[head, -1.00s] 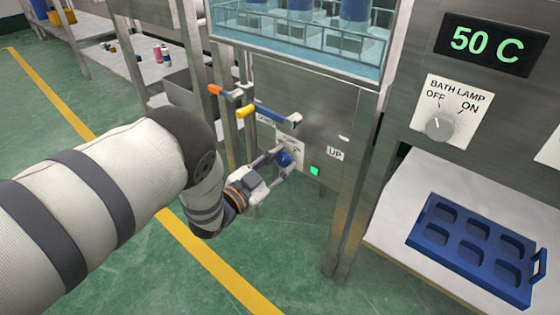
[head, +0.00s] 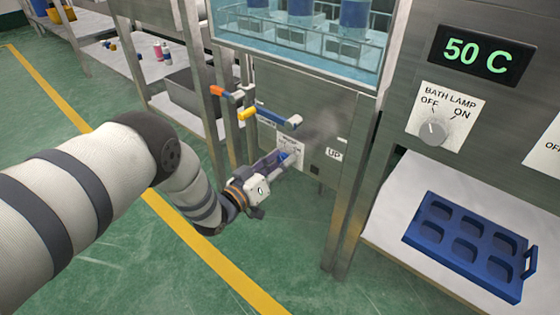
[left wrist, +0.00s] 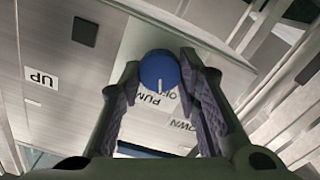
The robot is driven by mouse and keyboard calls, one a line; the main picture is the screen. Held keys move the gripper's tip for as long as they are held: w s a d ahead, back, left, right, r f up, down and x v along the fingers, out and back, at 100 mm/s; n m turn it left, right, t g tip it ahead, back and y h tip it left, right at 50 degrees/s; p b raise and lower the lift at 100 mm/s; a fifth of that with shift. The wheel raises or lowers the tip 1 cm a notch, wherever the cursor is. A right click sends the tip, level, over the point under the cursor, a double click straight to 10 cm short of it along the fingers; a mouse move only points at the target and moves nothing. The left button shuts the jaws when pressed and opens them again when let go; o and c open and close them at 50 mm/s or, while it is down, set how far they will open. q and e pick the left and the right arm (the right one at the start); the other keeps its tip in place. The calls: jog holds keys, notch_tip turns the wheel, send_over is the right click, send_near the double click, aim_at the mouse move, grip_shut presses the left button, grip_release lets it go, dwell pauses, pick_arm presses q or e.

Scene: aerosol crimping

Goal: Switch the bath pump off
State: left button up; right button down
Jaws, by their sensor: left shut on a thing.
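The bath pump knob (left wrist: 158,68) is blue and round with a white pointer line; it sits on a white PUMP label plate (head: 291,148) on the steel front below the bath. My left gripper (head: 279,159) is at the knob, with one finger on each side of it in the left wrist view. It is shut on the knob. The pointer line lies roughly along the fingers' direction; the OFF and ON marks are partly hidden. A small square lamp (head: 315,169) beside the plate is dark. My right gripper is not in view.
The glass bath (head: 300,45) is above. To the right are the bath lamp dial (head: 434,131) and a blue tray (head: 470,240) on a table.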

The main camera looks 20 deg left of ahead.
pick_arm(q)
jog(key=shift+f+n, duration=0.1)
jog(key=shift+n, duration=0.6)
jog(key=o, duration=1.1)
jog(key=shift+o, duration=0.2)
jog(key=v, duration=1.2)
